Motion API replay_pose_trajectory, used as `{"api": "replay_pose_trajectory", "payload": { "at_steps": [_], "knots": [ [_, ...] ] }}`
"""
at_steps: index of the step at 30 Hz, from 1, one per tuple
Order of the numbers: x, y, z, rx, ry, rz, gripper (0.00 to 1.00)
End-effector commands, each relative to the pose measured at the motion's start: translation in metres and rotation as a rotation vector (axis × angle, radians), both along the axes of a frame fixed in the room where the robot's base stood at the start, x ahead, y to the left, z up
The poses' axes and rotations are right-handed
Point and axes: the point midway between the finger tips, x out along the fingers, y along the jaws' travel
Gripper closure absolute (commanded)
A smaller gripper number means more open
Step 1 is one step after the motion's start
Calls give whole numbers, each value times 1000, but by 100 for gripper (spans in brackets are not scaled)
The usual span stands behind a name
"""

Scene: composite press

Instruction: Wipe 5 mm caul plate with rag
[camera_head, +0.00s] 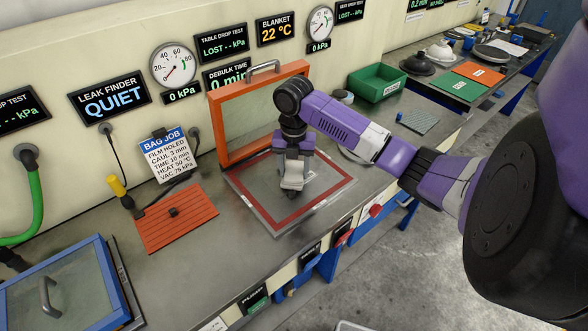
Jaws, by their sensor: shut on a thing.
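My gripper (291,186) points down over a grey plate area with a red border (245,192), in front of an upright orange frame (262,110). It is shut on a small dark thing low between its fingers; I cannot tell whether that is the rag or a knob. No rag shows clearly. I cannot tell which flat piece is the 5 mm caul plate, as no thickness mark is readable on one. A green plate (447,86) and an orange plate (479,73) lie on the bench farther right.
An orange ribbed mat (180,228) with a dark knob lies left of the bordered area. A blue-framed lid (62,285) is at lower left. A green bin (378,84) stands to the right. The job card (163,156) reads caul 3 mm. Bare bench shows between mat and bordered area.

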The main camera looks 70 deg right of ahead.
Motion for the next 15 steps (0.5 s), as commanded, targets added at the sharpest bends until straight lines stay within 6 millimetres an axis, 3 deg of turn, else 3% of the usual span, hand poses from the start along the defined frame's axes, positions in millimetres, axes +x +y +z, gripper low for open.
{"api": "replay_pose_trajectory", "payload": {
  "at_steps": [15],
  "knots": [
    [0, 0, -6, 0, 0, 0, 93]
  ]
}}
